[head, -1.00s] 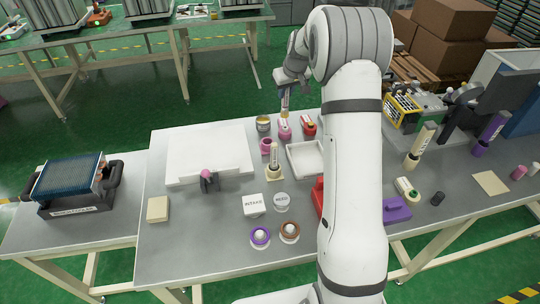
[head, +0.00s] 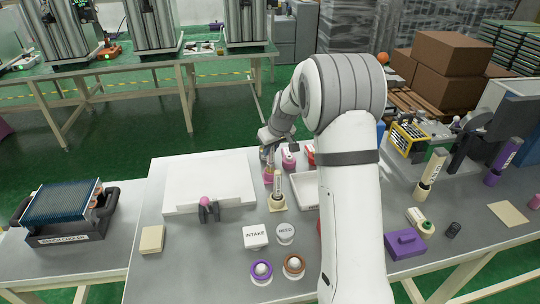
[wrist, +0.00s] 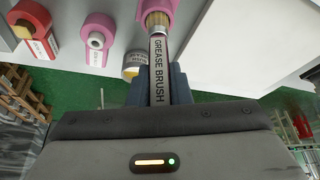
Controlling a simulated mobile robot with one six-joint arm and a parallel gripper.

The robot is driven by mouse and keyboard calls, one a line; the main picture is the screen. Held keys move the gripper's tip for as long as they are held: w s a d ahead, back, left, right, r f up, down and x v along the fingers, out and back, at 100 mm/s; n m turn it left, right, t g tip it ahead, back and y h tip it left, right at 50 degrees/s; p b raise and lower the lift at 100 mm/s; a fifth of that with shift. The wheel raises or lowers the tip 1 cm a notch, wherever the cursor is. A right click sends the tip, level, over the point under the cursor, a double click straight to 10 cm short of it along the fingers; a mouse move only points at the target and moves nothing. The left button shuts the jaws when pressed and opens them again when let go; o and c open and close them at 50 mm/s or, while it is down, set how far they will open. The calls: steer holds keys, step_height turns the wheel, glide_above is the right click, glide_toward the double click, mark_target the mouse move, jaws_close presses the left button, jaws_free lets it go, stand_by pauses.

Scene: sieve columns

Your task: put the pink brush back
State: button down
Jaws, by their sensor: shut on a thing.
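My gripper (head: 268,152) is shut on the handle of the grease brush, whose label (wrist: 159,72) reads GREASE BRUSH in the wrist view. The brush points bristles-first away from the jaws, and its tan bristles (wrist: 157,20) overlap the opening of a pink cup (wrist: 166,5). I cannot tell how deep the bristles sit in the cup. In the head view the pink cup (head: 267,178) stands on the table under my gripper, partly hidden by a cream upright tool (head: 277,184).
A pink-topped pot (wrist: 97,36), a red pot (wrist: 32,20) and a labelled tin (wrist: 133,64) stand close by. A white tray (head: 305,188) lies right of the cup. A white board (head: 210,180) lies to the left. INTAKE (head: 256,236) and round white (head: 285,233) pads are nearer.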

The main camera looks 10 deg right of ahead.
steer(key=shift+f, duration=1.35)
steer(key=shift+f, duration=0.15)
steer(key=c, duration=1.3)
jaws_free()
steer(key=shift+r, duration=0.35)
steer(key=v, duration=1.1)
steer(key=s+m, duration=0.1)
steer(key=s, duration=1)
steer(key=s+a+r+m+g+h, duration=0.1)
steer(key=s+m, duration=0.1)
steer(key=s, duration=1)
steer(key=s+a+m, duration=0.1)
steer(key=s, duration=1)
steer(key=shift+s+r+g+h, duration=0.2)
steer(key=shift+s+g+h, duration=0.15)
steer(key=shift+g+h, duration=0.05)
